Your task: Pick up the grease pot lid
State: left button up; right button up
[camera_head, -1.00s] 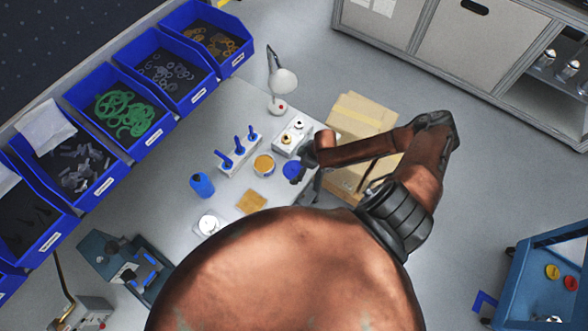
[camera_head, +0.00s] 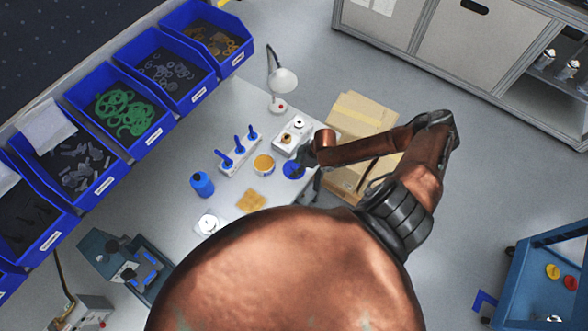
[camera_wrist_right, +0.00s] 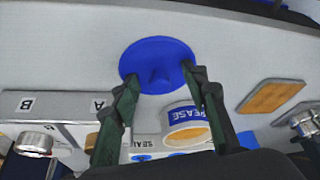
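The grease pot lid (camera_head: 292,170) is a blue disc lying on the light worktop near its right edge. The open grease pot (camera_head: 263,165) stands just left of the lid. My left gripper is not seen.
A holder with blue-handled tools (camera_head: 239,152), a white block with fittings (camera_head: 292,137) and a lamp (camera_head: 283,82) stand near the lid. A cardboard box (camera_head: 358,115) is beyond the worktop edge.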

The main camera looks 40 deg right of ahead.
jog(key=shift+s+d+f, duration=0.1)
jog(key=shift+s+f, duration=0.1)
jog(key=shift+f, duration=0.05)
grip_shut()
jog(key=shift+s+r, duration=0.1)
